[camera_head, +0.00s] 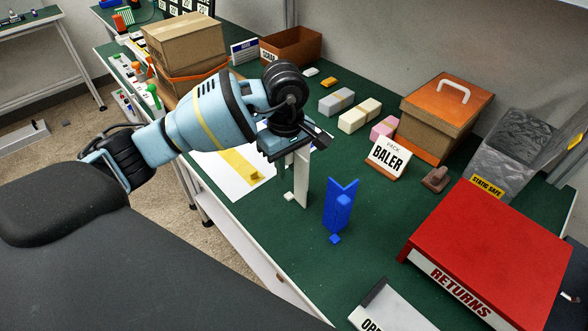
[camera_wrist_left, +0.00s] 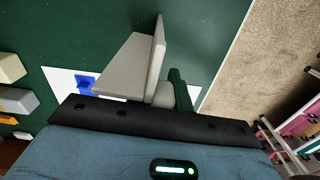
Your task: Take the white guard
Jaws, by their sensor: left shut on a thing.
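The white guard (camera_head: 301,180) is an upright, angled piece of thin pale panels beneath my left gripper (camera_head: 291,150). The gripper is shut on its upper part. In the left wrist view the white guard (camera_wrist_left: 135,68) stretches out past the dark gripper edge, two panels meeting at an angle. The gripper hides its held end. I cannot tell whether its lower end touches the green table. A similar blue guard (camera_head: 340,207) stands on the table just to the right, apart from it. My right gripper is not in view.
A white sheet with a yellow piece (camera_head: 240,165) lies behind the arm. The table's front edge is close.

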